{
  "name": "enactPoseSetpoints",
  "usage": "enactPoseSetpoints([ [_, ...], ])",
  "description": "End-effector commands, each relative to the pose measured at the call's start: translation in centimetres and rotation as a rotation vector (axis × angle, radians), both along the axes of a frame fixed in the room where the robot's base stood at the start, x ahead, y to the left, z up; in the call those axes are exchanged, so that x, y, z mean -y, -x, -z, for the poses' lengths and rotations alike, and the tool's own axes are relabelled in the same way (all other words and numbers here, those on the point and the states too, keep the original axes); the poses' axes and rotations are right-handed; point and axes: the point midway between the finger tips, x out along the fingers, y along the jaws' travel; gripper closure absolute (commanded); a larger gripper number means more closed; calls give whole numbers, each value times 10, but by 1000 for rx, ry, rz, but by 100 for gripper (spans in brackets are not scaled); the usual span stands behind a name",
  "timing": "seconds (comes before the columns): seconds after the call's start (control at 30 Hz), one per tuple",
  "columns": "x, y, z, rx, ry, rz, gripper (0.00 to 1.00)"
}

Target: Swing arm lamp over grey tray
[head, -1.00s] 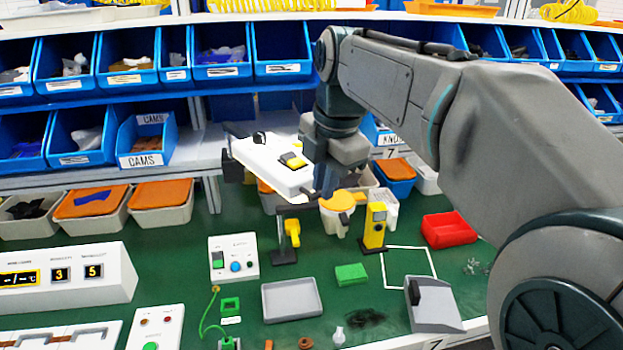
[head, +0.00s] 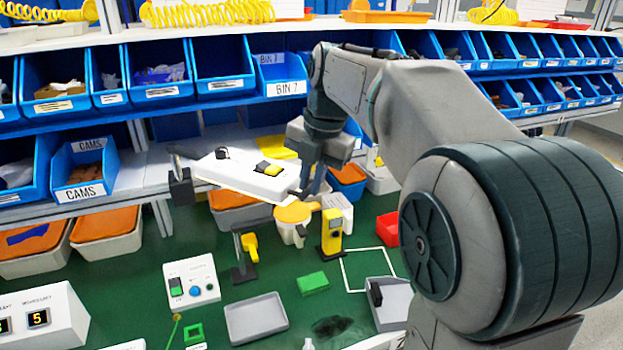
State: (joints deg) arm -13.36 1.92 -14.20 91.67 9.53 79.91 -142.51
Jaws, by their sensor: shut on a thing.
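A flat white lamp head (head: 228,174) with a yellow block and a black knob on top hangs in the air, level with the lower shelf. My gripper (head: 303,188) is at its right end and shut on it; the fingertips are mostly hidden. Dark parts of the lamp's arm (head: 181,186) show at its left end. An empty grey tray (head: 256,319) lies on the green bench below. In the picture the lamp head is above and slightly left of the tray, well apart from it.
A yellow meter (head: 331,233), a white cup with a yellow lid (head: 293,212), a black stand (head: 241,262), a white switch box (head: 191,283) and a green block (head: 312,283) stand near the tray. Blue bins (head: 224,72) line the back. A grey holder (head: 392,305) lies right.

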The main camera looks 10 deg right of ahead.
Motion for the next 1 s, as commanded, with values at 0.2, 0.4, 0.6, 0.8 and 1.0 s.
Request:
enactPoseSetpoints([
  [0.2, 3, -3, -3, 15, 4, 6, 66],
  [0.4, 2, -2, -2, 10, 3, 3, 66],
  [0.6, 3, -1, -12, 12, 2, 5, 66],
  [0.8, 10, 3, -49, 14, 4, 7, 66],
  [1.0, 16, 9, -92, 14, 4, 7, 66],
])
